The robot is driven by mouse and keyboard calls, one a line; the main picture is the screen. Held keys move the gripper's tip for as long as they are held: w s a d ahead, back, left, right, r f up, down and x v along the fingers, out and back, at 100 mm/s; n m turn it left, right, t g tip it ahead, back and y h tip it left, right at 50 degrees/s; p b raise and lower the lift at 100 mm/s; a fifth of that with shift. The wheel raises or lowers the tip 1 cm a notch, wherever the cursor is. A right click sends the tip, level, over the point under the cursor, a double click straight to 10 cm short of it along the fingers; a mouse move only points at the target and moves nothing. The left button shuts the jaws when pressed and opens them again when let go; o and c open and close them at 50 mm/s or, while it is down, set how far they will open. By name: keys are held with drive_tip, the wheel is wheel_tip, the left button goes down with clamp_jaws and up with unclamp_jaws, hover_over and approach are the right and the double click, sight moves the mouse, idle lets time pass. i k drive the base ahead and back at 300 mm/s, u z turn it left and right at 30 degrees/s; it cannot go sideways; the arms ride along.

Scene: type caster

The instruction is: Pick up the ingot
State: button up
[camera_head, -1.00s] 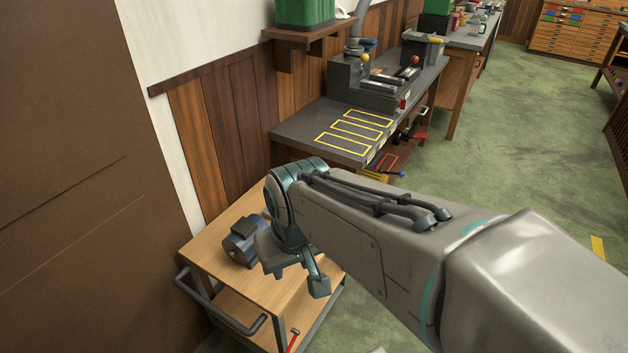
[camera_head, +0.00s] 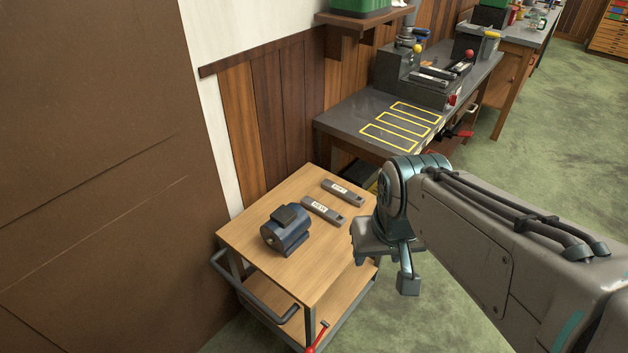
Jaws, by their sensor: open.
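Two grey metal bars with white labels lie on the wooden top of the cart, which look like ingots. One ingot (camera_head: 333,217) is nearer the middle of the top, and the other ingot (camera_head: 354,199) lies behind it near the far right edge. The label text is too small to read surely. My gripper (camera_head: 386,264) is open and empty, to the right of the ingots by the cart's right edge, apart from both. Part of my gripper and wrist hides the cart's right edge.
A dark blue motor-like block (camera_head: 286,231) sits on the cart top (camera_head: 312,278), left of the ingots. A grey workbench (camera_head: 345,122) with yellow outlined rectangles and a machine (camera_head: 420,78) stands behind. A brown panel (camera_head: 90,200) fills the left. Green floor is clear at right.

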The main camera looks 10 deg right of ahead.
sight(335, 188)
drive_tip(key=z, duration=1.8)
drive_tip(key=i, duration=2.1)
drive_tip(key=u, duration=3.2)
drive_tip(key=i, duration=0.4)
drive_tip(key=u, duration=0.15)
